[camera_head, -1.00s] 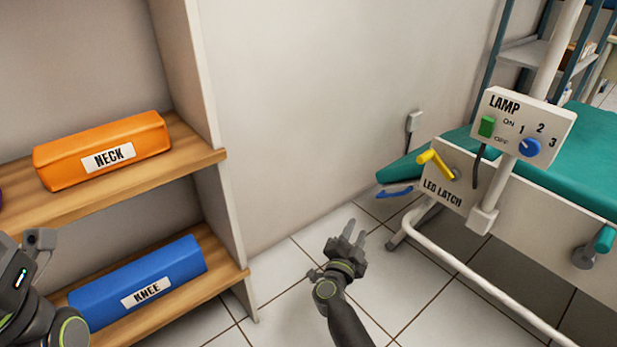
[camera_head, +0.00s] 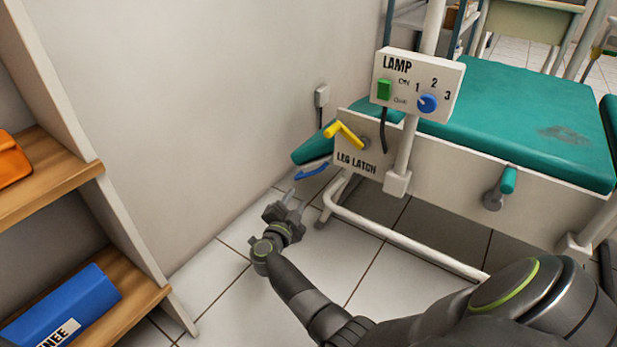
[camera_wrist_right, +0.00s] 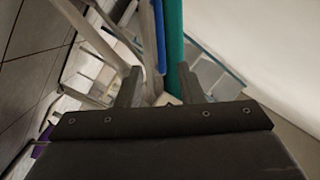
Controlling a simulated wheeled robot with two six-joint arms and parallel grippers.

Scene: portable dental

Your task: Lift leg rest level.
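The teal leg rest (camera_head: 312,150) slopes down to the left at the end of the treatment chair, with a blue bar handle (camera_head: 313,171) under its outer edge. A yellow lever (camera_head: 346,134) sits on the panel marked LEG LATCH (camera_head: 357,164). My right gripper (camera_head: 294,200) is open and empty, below and a little left of the blue handle. In the right wrist view, its spread fingers (camera_wrist_right: 160,86) point toward the blue handle (camera_wrist_right: 160,38) and the teal leg rest (camera_wrist_right: 175,40), apart from both. My left gripper is out of view.
A LAMP control box (camera_head: 417,87) stands on a white post beside the chair. A white base tube (camera_head: 400,240) runs along the floor. Shelves at left hold a blue KNEE cushion (camera_head: 70,310) and an orange cushion (camera_head: 10,160). The tiled floor between is clear.

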